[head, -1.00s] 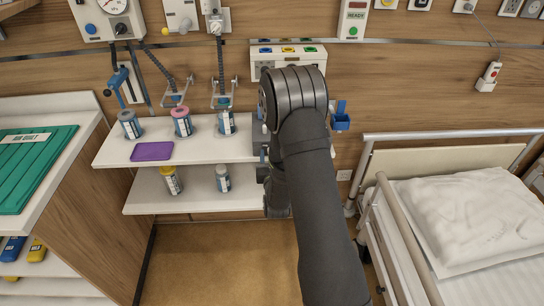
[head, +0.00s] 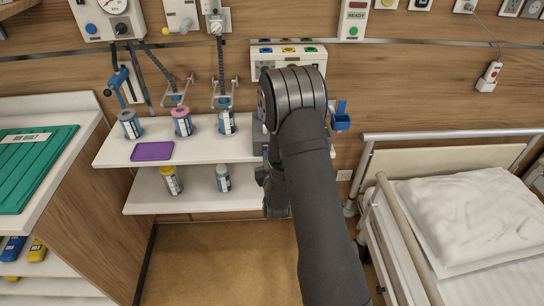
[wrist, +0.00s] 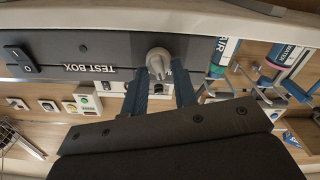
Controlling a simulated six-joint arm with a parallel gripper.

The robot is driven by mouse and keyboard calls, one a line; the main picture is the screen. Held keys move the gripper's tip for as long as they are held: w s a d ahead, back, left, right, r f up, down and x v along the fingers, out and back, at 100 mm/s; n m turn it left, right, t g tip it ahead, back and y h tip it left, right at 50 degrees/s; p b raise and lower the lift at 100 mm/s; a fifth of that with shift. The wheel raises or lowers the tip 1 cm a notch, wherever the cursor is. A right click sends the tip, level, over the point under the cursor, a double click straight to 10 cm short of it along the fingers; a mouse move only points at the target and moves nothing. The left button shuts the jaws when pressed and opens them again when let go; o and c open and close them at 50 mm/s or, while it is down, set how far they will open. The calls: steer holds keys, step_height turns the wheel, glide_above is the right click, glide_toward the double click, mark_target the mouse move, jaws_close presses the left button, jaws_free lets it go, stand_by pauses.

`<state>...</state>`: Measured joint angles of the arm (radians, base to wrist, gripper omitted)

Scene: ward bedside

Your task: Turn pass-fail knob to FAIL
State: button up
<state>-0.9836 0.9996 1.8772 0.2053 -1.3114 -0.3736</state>
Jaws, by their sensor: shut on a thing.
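The test box (wrist: 95,50) is a dark panel, upside down in the wrist view, with "TEST BOX" printed on it. Its round grey knob (wrist: 157,58) with a pointed grip sits at the top centre. My gripper (wrist: 160,72) has its two blue fingers on either side of the knob, shut on it. In the head view my arm hides the knob and fingers, and only a dark edge of the box (head: 262,150) shows.
A rocker switch (wrist: 21,58) is at the box's far end. The white shelf (head: 205,148) left of my arm carries several jars and a purple pad (head: 152,151). A blue holder (head: 341,121) is on the wall right of my arm. The bed rail (head: 405,240) stands to the right.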

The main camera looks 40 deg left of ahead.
steer(key=shift+s+n, duration=0.1)
steer(key=shift+n, duration=2.1)
steer(key=o, duration=1)
steer(key=v, duration=1.7)
steer(key=x, duration=1.7)
